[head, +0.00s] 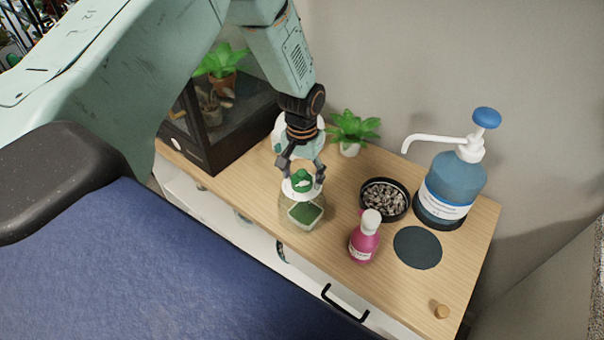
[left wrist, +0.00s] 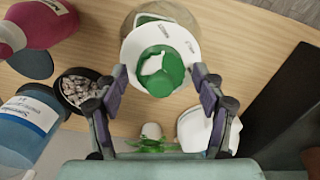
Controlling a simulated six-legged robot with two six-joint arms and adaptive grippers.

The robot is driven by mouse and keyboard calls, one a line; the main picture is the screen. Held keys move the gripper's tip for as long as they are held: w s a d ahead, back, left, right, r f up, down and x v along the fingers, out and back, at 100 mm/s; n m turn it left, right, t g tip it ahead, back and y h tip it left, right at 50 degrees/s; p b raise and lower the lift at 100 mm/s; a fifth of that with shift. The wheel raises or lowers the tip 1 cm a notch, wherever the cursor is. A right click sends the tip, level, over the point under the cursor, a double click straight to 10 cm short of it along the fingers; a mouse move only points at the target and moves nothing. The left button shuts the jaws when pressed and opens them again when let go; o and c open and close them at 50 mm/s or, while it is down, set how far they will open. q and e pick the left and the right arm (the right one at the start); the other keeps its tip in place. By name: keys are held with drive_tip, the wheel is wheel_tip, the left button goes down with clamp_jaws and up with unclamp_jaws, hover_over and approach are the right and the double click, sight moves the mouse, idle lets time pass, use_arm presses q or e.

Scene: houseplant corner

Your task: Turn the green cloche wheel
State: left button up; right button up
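The green cloche wheel (head: 302,184) sits on a round white lid (head: 289,194) on top of a clear cloche, with a green pad (head: 305,213) at its base. In the left wrist view the wheel (left wrist: 160,71) has a white pointer mark, and the lid (left wrist: 183,38) carries small printed labels. My left gripper (head: 304,174) is above the lid, pointing down. Its open fingers (left wrist: 161,78) stand on either side of the wheel, with a small gap showing at each side. My right gripper is not in view.
A pink bottle (head: 364,241), a black bowl of pebbles (head: 384,196) and a blue pump bottle (head: 453,185) stand to the right. A potted plant (head: 352,131) and a dark glass case (head: 222,138) are behind. A dark round mat (head: 418,248) lies bare.

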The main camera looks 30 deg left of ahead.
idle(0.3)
use_arm(q)
wheel_tip(320, 180, up, 12)
idle(0.4)
idle(0.4)
drive_tip(key=s+d+f+b, duration=0.2)
drive_tip(key=s+f+b, duration=0.15)
drive_tip(key=f, duration=0.45)
drive_tip(key=s+d+f+b, duration=0.2)
drive_tip(key=s+d+f, duration=0.15)
drive_tip(key=f, duration=0.45)
drive_tip(key=s+d+f+m+b, duration=0.1)
drive_tip(key=s+d+f+b, duration=0.1)
drive_tip(key=s+f+b, duration=0.9)
drive_tip(key=s+f, duration=0.9)
drive_tip(key=s, duration=0.5)
drive_tip(key=shift+d, duration=0.3)
